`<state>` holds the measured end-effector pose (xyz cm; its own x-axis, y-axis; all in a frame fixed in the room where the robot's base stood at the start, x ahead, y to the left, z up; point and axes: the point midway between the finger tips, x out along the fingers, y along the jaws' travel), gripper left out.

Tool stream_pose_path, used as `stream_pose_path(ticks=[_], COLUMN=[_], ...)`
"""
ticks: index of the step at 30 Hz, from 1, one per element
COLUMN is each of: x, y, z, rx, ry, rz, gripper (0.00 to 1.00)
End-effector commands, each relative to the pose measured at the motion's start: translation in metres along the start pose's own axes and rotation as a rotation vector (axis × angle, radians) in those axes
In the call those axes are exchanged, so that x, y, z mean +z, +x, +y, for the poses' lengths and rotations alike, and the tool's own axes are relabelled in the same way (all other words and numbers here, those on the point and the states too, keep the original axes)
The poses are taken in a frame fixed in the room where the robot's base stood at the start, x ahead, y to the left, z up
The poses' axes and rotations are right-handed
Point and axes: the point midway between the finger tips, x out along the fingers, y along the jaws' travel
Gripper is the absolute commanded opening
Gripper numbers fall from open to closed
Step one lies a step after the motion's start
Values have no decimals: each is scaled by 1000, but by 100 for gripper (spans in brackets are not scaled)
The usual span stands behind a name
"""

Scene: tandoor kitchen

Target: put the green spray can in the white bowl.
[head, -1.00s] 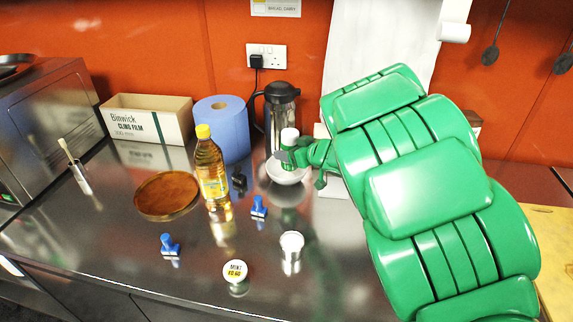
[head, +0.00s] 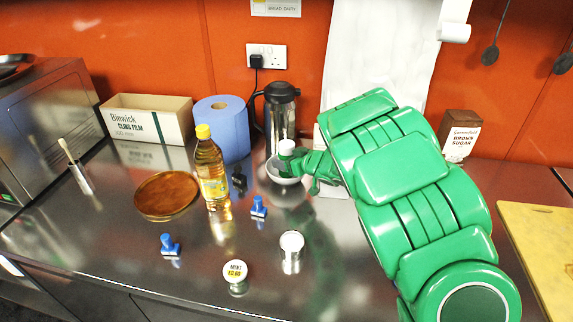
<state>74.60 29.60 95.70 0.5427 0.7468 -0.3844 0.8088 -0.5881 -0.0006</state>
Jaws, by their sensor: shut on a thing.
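The green spray can (head: 287,148) shows mainly as its white cap with a little of its body below, upright over the white bowl. The white bowl (head: 286,180) stands on the steel counter in front of the steel flask. My gripper (head: 294,162) is shut on the can, reaching in from the right at the bowl. The can's lower part is hidden behind my gripper and the bowl's rim, so I cannot tell whether it touches the bowl's bottom.
The steel flask (head: 279,112) stands close behind the bowl. A blue paper roll (head: 224,130) and an oil bottle (head: 210,170) stand to the left. A brown sugar box (head: 461,136) and a yellow board (head: 540,240) are at the right.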

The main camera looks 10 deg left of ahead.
Motion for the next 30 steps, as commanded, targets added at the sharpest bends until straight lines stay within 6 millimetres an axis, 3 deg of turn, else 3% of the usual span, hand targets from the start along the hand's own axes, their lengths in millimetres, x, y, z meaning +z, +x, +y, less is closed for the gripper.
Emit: stream_pose_path(ticks=[4, 17, 18, 21, 22, 30], x=[15, 19, 18, 18, 18, 18], y=[6, 8, 8, 8, 8, 8], z=[0, 0, 0, 0, 0, 0], rx=[0, 0, 0, 0, 0, 0], ry=[1, 0, 0, -1, -1, -1], rz=[0, 2, 2, 2, 2, 2], gripper=[25, 25, 69, 85, 89, 89])
